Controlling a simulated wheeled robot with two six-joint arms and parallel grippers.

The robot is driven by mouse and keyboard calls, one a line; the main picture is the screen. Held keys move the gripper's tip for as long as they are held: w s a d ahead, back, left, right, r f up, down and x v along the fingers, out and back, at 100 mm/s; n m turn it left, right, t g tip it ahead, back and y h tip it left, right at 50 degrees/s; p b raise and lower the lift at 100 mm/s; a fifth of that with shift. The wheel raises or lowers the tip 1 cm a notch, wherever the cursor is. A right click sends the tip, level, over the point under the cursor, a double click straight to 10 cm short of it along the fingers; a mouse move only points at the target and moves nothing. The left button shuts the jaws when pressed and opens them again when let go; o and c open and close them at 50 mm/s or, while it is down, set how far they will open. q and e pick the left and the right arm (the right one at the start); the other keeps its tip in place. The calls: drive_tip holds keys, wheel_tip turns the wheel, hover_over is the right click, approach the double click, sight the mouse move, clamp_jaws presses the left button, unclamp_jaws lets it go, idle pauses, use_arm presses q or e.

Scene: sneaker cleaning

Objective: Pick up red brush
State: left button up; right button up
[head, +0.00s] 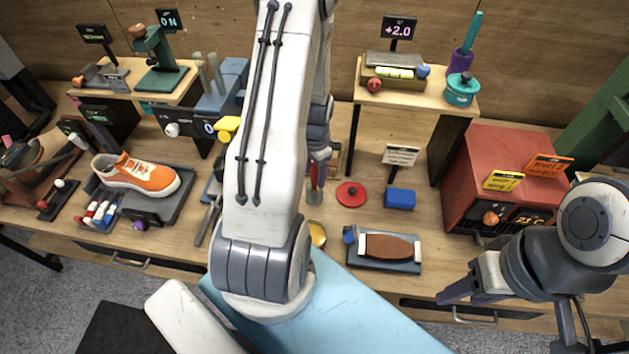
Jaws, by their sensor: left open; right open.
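My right gripper (468,293) is open and empty over the bench's front edge, at the right.
A red round lid (351,194), a blue block (400,199) and a brown-topped brush or pad on a tray (384,268) lie right of the cup. A red oven-like box (500,160) stands farther right. An orange sneaker (140,175) sits at the left.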

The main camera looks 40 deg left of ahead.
use_arm(q)
drive_tip(key=shift+f, duration=1)
clamp_jaws()
drive_tip(key=shift+r, duration=0.15)
drive_tip(key=shift+r+b, duration=0.9)
drive_tip(key=shift+r, duration=4)
